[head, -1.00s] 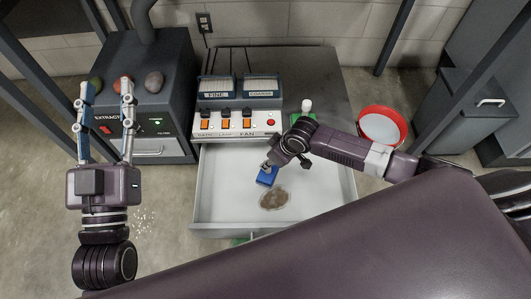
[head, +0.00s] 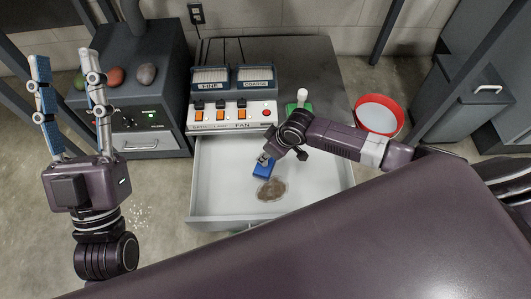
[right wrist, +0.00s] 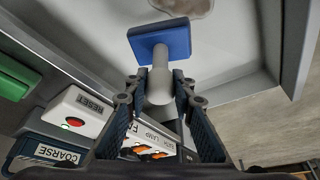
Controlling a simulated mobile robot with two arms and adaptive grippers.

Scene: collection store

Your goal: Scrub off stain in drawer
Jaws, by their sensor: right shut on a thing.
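The open drawer (head: 222,178) is light grey inside and has a brown stain (head: 271,189) on its floor. A blue scrubber (head: 263,168) is in the drawer, just behind the stain's upper edge. My right gripper (right wrist: 160,92) is shut on the handle. Whether the block touches the drawer floor is unclear. My left gripper (head: 65,65) is open and empty, raised left of the drawer.
A switch panel (head: 232,117) stands on the cabinet top behind the drawer. A green block with a white knob (head: 301,99) and a red-rimmed round container (head: 378,115) are to the right. A dark extractor machine (head: 130,85) with several rounded stones stands left. White specks lie on the floor.

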